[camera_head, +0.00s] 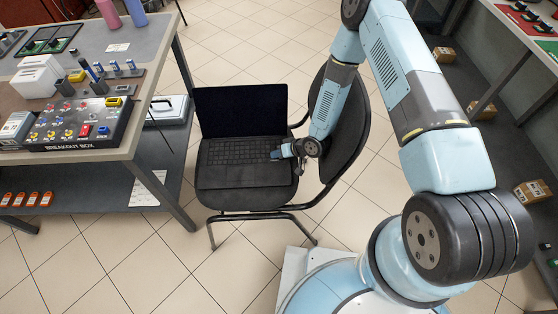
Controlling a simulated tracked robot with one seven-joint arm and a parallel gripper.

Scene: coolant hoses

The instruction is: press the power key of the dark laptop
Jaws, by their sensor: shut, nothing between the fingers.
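The dark laptop (240,112) stands open on the seat of a black chair, with its black screen upright at the back and its keyboard (235,151) facing up. My gripper (275,155) is shut and empty at the right side of the keyboard, coming in from the right. Its tips are over or touching the laptop's right edge; I cannot tell which. The power key is too small to make out, and my gripper hides part of the keyboard's right end.
The chair (350,130) has its backrest at the right, close behind my arm. A workbench (165,60) with a breakout box (75,125) stands at the left. Shelving with several small cardboard boxes (444,55) lines the right. Tiled floor is open in front of the chair.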

